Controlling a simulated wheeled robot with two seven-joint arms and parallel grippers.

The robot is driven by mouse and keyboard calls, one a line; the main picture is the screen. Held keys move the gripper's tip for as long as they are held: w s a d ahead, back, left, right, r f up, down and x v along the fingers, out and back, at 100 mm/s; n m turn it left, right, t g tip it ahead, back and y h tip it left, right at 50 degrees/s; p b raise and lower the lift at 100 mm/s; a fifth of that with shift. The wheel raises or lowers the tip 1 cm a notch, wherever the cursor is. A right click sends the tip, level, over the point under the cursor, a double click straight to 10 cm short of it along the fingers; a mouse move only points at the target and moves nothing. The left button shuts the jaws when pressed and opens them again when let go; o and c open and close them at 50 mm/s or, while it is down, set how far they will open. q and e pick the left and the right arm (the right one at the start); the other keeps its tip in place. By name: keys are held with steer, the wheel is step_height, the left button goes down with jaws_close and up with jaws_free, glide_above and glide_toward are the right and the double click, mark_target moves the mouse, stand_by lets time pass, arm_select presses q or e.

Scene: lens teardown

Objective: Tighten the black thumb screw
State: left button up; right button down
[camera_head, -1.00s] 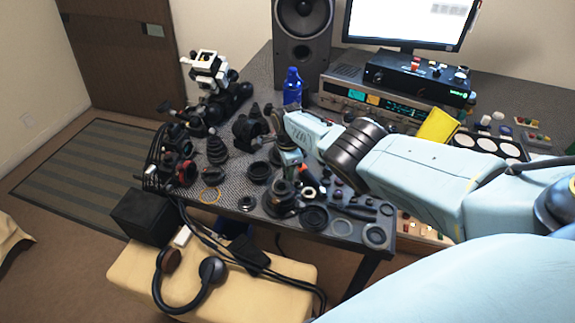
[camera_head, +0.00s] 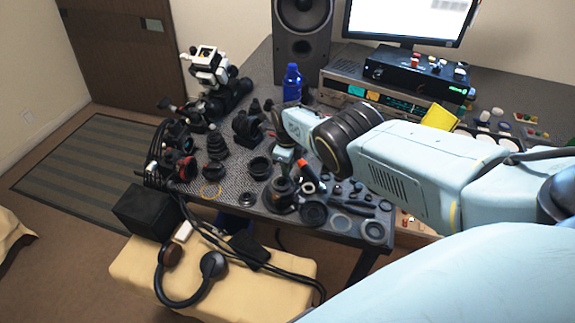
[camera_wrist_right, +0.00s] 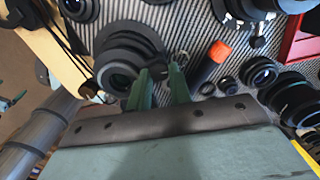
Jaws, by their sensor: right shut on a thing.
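My right gripper (camera_head: 284,170) reaches down beside an upright dark lens barrel (camera_head: 281,197) near the front of the table. In the right wrist view, its two green fingers (camera_wrist_right: 163,82) stand close together at the right side of the stepped black lens (camera_wrist_right: 118,75). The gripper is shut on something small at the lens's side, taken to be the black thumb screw. The screw is mostly hidden by the fingers, and I cannot make out its shape or how deep it sits. My left gripper is in neither view.
An orange-tipped tool (camera_wrist_right: 215,55) lies just right of the fingers. Several black rings and lens parts crowd the table, including a flat ring (camera_head: 374,232) at the front corner. A blue bottle (camera_head: 292,84) and an amplifier (camera_head: 385,100) stand behind. A padded bench (camera_head: 230,290) stands in front.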

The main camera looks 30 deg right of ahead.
stand_by(0.3)
steer(key=c, duration=1.3)
jaws_free()
steer(key=shift+o, duration=0.2)
steer(key=shift+f, duration=0.1)
steer(key=shift+s+a, duration=0.1)
steer(key=shift+r+p, duration=0.95)
steer(key=shift+p, duration=0.05)
steer(key=r+p, duration=0.6)
steer(key=shift+d+r, duration=0.2)
steer(key=shift+d, duration=0.1)
